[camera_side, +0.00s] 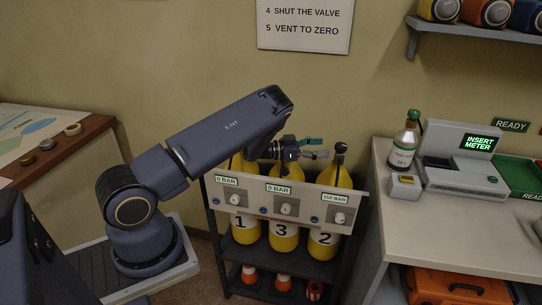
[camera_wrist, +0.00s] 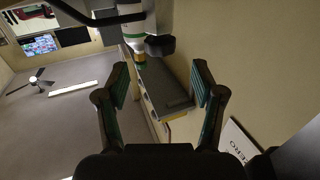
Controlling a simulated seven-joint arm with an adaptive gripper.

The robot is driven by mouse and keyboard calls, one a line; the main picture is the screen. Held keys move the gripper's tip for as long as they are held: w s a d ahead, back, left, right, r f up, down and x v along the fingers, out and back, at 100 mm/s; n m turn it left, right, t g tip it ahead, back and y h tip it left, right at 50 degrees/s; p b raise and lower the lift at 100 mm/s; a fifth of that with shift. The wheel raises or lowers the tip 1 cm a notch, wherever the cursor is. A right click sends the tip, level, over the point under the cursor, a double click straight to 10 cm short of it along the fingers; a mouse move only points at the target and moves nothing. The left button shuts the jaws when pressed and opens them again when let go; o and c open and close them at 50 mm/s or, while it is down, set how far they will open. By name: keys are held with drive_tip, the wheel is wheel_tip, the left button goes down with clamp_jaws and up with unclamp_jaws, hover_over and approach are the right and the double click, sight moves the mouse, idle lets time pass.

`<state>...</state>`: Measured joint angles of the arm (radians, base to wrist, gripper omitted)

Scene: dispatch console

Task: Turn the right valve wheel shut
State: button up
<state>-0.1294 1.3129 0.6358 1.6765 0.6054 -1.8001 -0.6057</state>
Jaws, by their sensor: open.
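The right valve wheel (camera_side: 341,147) is a small black knob on top of the right yellow cylinder (camera_side: 325,172), the one numbered 2. In the side view my gripper (camera_side: 322,148) points right, just left of the wheel at about its height. Its green-padded fingers are apart with nothing between them. In the wrist view my gripper (camera_wrist: 160,80) is open too. A black knob (camera_wrist: 160,46), probably the wheel, shows beyond the fingertips, above the gap. I cannot tell whether anything touches it.
Two more yellow cylinders (camera_side: 287,171) stand to the left, partly behind my arm. A counter (camera_side: 440,220) at right holds a bottle (camera_side: 405,143) and a meter station (camera_side: 465,160).

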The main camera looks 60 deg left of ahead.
drive_tip(key=shift+r, duration=0.1)
wheel_tip(320, 180, up, 6)
drive_tip(key=n+t+y, duration=0.2)
drive_tip(key=n+y, duration=0.2)
drive_tip(key=y, duration=0.3)
hover_over(336, 150)
drive_tip(key=s, duration=0.1)
drive_tip(key=shift+n, duration=0.3)
wheel_tip(336, 150, down, 7)
drive_tip(key=shift+r, duration=0.1)
drive_tip(key=shift+w, duration=1.55)
drive_tip(key=shift+c, duration=0.2)
